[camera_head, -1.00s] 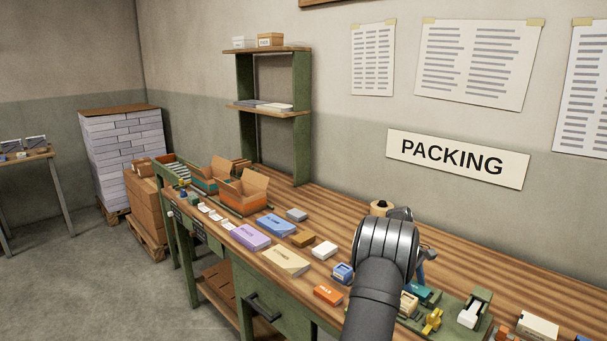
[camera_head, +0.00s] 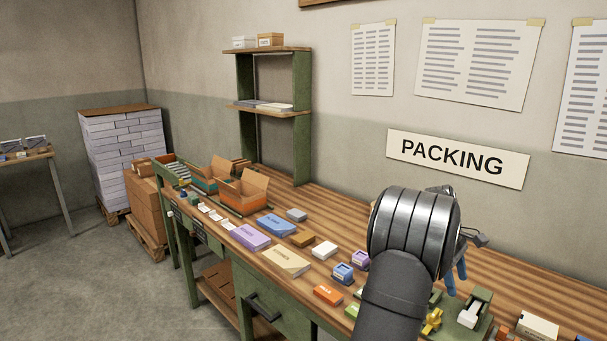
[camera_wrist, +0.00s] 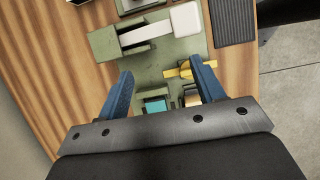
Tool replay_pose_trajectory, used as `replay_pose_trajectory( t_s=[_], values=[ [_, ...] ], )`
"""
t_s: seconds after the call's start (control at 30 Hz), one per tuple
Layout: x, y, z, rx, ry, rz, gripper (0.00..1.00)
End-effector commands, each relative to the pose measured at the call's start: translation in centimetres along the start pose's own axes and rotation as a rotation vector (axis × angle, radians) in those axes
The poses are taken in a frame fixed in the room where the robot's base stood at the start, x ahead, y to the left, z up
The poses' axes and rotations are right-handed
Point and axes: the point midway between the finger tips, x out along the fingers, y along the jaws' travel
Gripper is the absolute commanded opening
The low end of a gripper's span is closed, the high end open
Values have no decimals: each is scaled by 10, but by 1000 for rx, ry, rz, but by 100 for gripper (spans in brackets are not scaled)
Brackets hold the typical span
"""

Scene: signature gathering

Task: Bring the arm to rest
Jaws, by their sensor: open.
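My gripper shows in the wrist view (camera_wrist: 163,84) with its two blue fingers spread apart and nothing between them. It hangs above a green mat (camera_wrist: 185,50) on the wooden workbench. In the head view my arm covers part of the bench, and a blue finger of my gripper (camera_head: 460,273) shows to the right of the wrist, above the bench. On the mat, a yellow thing (camera_wrist: 178,72) lies near the right finger, and a teal thing (camera_wrist: 155,105) and a tan one (camera_wrist: 192,100) are partly hidden by my gripper.
Purple (camera_head: 250,237), blue (camera_head: 275,224) and cream (camera_head: 286,261) packs lie along the workbench (camera_head: 520,292).

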Motion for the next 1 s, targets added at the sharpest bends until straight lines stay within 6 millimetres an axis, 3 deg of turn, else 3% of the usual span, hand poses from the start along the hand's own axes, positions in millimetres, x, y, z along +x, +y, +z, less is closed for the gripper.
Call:
replay_pose_trajectory(
  t_s=[1.0],
  values=[
    [29,-158,36,-1,-1,2,62]
  ],
)
